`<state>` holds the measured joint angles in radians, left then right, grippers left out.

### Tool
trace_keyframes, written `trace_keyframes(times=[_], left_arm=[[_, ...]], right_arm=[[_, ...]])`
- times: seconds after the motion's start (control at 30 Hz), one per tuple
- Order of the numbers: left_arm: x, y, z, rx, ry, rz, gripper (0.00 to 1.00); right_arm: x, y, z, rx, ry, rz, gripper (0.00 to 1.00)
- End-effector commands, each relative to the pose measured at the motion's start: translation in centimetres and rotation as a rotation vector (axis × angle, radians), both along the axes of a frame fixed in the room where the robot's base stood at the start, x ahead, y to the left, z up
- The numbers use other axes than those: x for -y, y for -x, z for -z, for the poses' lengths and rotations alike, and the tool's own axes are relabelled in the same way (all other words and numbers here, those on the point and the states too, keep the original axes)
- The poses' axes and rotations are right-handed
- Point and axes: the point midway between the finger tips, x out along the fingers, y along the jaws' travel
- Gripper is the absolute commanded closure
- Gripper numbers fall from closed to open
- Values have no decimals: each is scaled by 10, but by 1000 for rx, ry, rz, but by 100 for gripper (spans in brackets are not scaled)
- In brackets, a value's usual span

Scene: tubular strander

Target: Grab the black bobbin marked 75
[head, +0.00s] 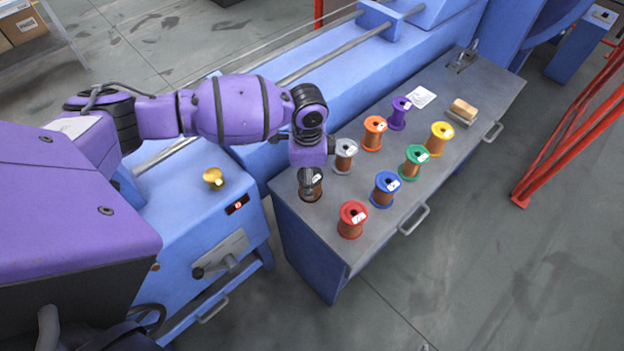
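A bobbin with dark flanges and copper-coloured wire (312,194) stands upright at the near left corner of the grey bench top. My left gripper (309,186) is right over it, pointing down, and hides much of its top. No number can be read on this bobbin. Whether the fingers are closed on it or only around it cannot be told. My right gripper is not in view.
Other upright bobbins stand on the bench (464,92): grey (344,157), red (351,220), blue (384,190), green (413,162), orange (373,133), purple (398,113), yellow (438,138). The grey one is close to my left gripper. A blue machine (335,90) runs behind.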

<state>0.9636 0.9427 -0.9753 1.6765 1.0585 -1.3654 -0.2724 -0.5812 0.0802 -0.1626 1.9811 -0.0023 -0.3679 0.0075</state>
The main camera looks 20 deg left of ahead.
Motion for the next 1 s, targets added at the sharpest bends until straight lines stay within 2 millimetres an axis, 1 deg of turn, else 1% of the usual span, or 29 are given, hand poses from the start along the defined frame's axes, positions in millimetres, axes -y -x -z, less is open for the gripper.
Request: trace_keyframes(times=[0.23, 0.33, 0.47, 0.67, 0.77, 1.0], left_arm=[[6, 1, 35, -2, 1, -1, 31], [6, 0, 48, -2, 1, -2, 31], [6, 0, 56, -1, 1, -1, 31], [6, 0, 56, 1, 2, -1, 31], [6, 0, 56, 1, 2, -1, 43], [6, 0, 56, 0, 2, -1, 75]], right_arm=[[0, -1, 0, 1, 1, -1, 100], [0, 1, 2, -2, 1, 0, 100], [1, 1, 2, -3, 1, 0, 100], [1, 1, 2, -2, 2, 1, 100], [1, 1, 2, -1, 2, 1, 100], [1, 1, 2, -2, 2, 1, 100]])
